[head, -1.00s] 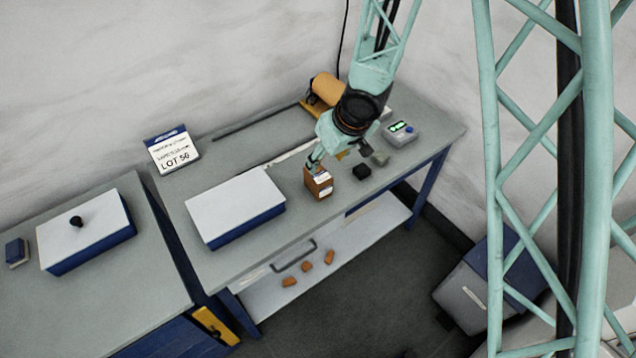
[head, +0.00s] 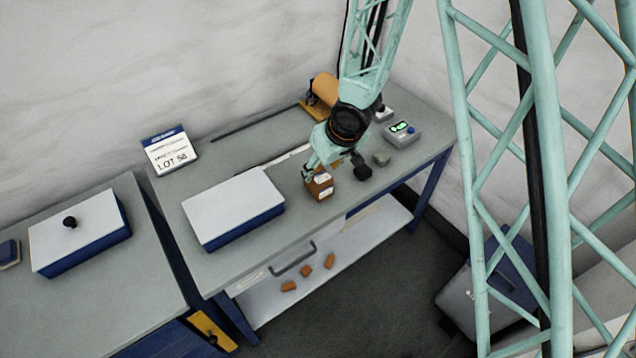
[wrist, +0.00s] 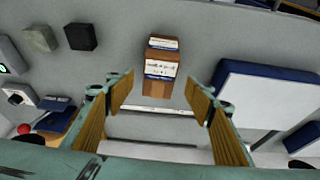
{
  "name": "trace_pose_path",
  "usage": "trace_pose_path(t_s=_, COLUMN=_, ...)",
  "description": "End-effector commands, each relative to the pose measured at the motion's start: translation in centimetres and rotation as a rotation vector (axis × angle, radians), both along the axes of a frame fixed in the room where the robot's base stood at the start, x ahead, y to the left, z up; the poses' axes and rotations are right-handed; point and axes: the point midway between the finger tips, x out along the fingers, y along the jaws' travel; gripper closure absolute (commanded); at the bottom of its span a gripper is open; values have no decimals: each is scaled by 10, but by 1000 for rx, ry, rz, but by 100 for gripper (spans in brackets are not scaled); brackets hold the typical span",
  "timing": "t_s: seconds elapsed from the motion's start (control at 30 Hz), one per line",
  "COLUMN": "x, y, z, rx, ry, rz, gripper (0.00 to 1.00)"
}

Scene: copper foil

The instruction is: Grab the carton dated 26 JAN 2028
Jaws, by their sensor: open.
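A small brown carton (head: 319,186) with white labels stands on the grey bench, right of the white-topped blue box. In the wrist view the carton (wrist: 158,88) stands ahead of the fingertips, between their lines. Its label shows dark print and a blue band, but the date is too small to read. My gripper (wrist: 163,100) is open, with one yellow-padded finger on each side and nothing between the pads. In the head view my gripper (head: 312,172) is right at the carton and hides part of it; I cannot tell whether they touch.
A white-topped blue box (head: 233,205) stands left of the carton. A black block (head: 362,172) and a grey-green block (head: 382,159) lie to its right, near a device with a green display (head: 402,134). A LOT 58 sign (head: 170,150) and an orange roll (head: 325,88) stand farther back.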

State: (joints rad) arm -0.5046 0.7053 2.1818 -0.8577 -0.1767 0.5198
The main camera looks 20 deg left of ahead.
Motion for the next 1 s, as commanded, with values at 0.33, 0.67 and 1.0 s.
trace_pose_path(t_s=0.33, x=3, y=3, z=-11, rx=-1, ry=1, rz=0, gripper=51)
trace_pose_path(t_s=0.67, x=12, y=13, z=-41, rx=-1, ry=1, rz=0, gripper=51)
trace_pose_path(t_s=1.0, x=15, y=15, z=-47, rx=0, ry=0, rz=0, gripper=51)
